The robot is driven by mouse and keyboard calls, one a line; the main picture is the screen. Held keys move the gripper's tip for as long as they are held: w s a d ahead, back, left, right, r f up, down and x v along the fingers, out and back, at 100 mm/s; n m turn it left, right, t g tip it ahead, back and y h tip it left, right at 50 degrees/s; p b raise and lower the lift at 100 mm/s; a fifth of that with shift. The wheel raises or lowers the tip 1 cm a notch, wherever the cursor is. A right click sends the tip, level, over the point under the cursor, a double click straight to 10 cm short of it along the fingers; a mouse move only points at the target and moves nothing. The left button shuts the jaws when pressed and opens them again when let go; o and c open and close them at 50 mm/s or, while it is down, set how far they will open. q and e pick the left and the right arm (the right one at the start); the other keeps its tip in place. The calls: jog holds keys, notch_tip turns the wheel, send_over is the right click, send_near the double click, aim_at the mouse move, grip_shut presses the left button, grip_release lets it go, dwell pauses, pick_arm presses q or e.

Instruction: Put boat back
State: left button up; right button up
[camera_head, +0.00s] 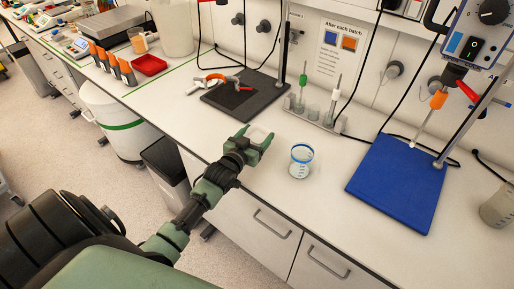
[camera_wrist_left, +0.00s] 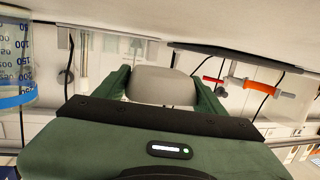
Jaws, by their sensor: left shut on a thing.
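My left gripper (camera_head: 257,143) is above the front part of the white bench, left of the beaker. It is shut on a small pale boat (camera_head: 259,133), whose whitish side shows between the green fingers. In the left wrist view the boat (camera_wrist_left: 161,86) fills the gap between the fingertips of my left gripper (camera_wrist_left: 163,90). Its inside is hidden from that side, so I cannot tell whether it holds anything. My right gripper is not in view.
A glass beaker with a blue band (camera_head: 301,162) stands just right of the gripper. Behind are a black plate (camera_head: 243,97) and a rack (camera_head: 318,119). A blue mat (camera_head: 402,185) lies right. A red tray (camera_head: 148,66) sits far left; bench between is mostly clear.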

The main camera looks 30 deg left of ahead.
aim_at(257, 143)
pick_arm(q)
jog(key=shift+f+b, duration=1.8)
jog(key=shift+f, duration=0.25)
jog(key=shift+f, duration=0.15)
jog(key=o, duration=1.3)
jog(key=shift+o, duration=0.2)
jog(key=shift+r, duration=0.3)
jog(key=v, duration=0.7)
jog(key=b+v, duration=0.1)
jog(key=v, duration=0.2)
jog(key=shift+s+f, duration=0.2)
jog(key=shift+s, duration=0.15)
jog(key=shift+s+d+r, duration=0.15)
jog(key=shift+s+r, duration=0.05)
jog(key=shift+s, duration=0.5)
